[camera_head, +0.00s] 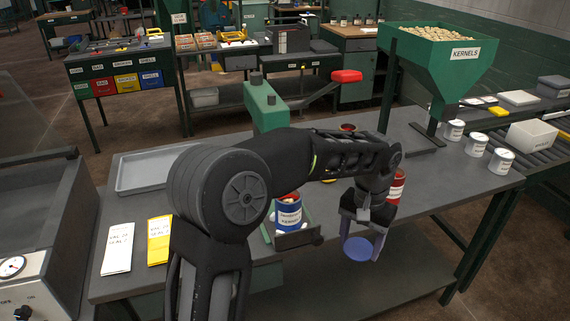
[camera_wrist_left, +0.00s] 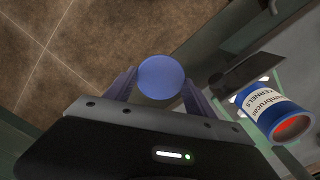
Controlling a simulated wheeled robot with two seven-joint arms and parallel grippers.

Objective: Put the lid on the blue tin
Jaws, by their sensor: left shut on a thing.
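The blue tin (camera_head: 289,213) with a white label stands on a small green stand at the front of the bench. It also shows at the right of the left wrist view (camera_wrist_left: 273,115), where its open end looks red inside. My left gripper (camera_head: 362,244) is shut on a round blue lid (camera_head: 360,249), to the right of the tin and apart from it. In the left wrist view the lid (camera_wrist_left: 161,77) sits between the two fingertips, with floor behind it. My right gripper is not in view.
A red tin (camera_head: 396,187) stands just behind my left wrist. A green press with a red-knobbed lever (camera_head: 346,76) rises behind my arm. A grey tray (camera_head: 150,172) lies at left. White tins (camera_head: 476,144) stand at right below the green hopper (camera_head: 440,62).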

